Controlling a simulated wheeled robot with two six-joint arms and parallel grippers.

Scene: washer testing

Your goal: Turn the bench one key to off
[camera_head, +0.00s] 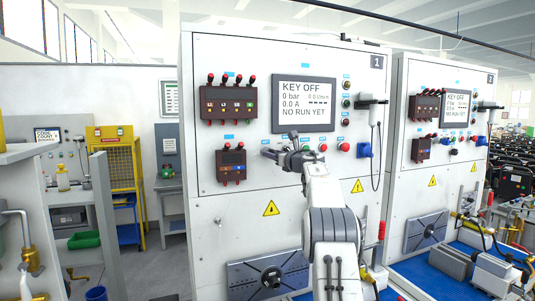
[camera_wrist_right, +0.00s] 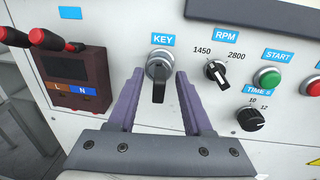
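Bench one (camera_head: 235,60) is the white cabinet marked 1 in the head view. Its display (camera_head: 304,104) reads "KEY OFF", "0 bar", "0.0 A" and "NO RUN YET". In the right wrist view, the key switch (camera_wrist_right: 159,68) sits under a blue KEY label, its dark handle pointing straight down. My right gripper (camera_wrist_right: 158,80) is open, with one finger on each side of the key handle and visible gaps between. My left gripper is not in view.
Right of the key are the RPM knob (camera_wrist_right: 216,73), the green start button (camera_wrist_right: 268,78) and the TIME knob (camera_wrist_right: 251,119). A dark breaker box with red levers (camera_wrist_right: 75,75) stands close on the left. Bench two (camera_head: 404,170) stands at the right.

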